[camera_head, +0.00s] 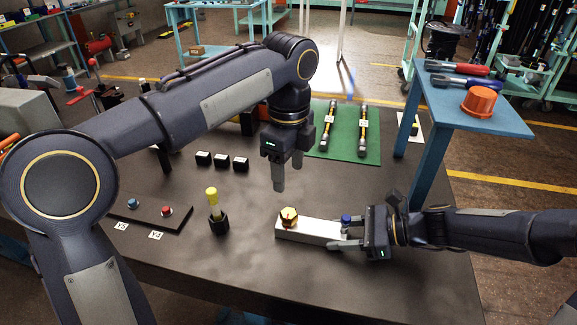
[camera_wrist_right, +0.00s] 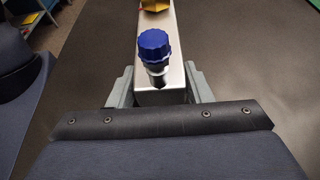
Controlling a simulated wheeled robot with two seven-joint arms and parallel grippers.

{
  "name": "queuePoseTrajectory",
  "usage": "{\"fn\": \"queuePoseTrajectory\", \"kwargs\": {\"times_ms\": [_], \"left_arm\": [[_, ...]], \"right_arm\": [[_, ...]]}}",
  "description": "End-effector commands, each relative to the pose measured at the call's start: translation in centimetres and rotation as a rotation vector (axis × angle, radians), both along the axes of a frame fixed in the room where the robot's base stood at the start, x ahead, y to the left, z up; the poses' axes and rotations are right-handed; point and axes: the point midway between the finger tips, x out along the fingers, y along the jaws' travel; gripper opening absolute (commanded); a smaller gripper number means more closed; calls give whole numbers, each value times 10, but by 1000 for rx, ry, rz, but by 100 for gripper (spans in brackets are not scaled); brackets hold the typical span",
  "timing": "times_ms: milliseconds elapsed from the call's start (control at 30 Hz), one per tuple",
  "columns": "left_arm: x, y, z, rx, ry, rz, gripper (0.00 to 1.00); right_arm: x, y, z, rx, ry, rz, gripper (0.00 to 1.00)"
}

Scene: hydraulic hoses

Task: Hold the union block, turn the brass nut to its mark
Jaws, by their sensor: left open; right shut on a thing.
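The union block (camera_head: 312,230) is a pale metal bar lying on the dark bench in the head view. The brass nut (camera_head: 289,217) sits on top near its left end; a dark line shows on it, too small to read. A blue cap (camera_head: 346,220) stands on the block's right end. My right gripper (camera_head: 343,236) is shut on that right end, with a finger on each side in the right wrist view (camera_wrist_right: 160,88). There the blue cap (camera_wrist_right: 154,44) is close and the brass nut (camera_wrist_right: 154,6) is cut off at the top. My left gripper (camera_head: 287,173) is open, above and behind the nut, apart from it.
A yellow-handled tool stands in a black holder (camera_head: 218,222) left of the block. Three black blocks (camera_head: 221,161) and a green mat (camera_head: 345,147) with two hoses are behind. A blue side table (camera_head: 470,105) stands at right.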

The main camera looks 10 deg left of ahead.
Motion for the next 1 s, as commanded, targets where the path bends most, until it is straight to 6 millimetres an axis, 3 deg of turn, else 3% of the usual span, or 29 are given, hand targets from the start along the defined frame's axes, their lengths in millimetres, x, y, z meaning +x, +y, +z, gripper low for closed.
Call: {"fn": "queuePoseTrajectory", "kwargs": {"times_ms": [267, 300, 467, 767, 1000], "left_arm": [[0, 0, 0, 0, 0, 0, 57], [0, 0, 0, 0, 0, 0, 57], [0, 0, 0, 0, 0, 0, 57], [0, 0, 0, 0, -1, 0, 57], [0, 0, 0, 0, -1, 0, 57]], "right_arm": [[0, 0, 0, 0, 0, 0, 15], [0, 0, 0, 0, 0, 0, 49], [0, 0, 0, 0, 0, 0, 70], [0, -1, 1, 0, 0, 0, 71], [0, -32, 13, -1, -4, -5, 71]]}}
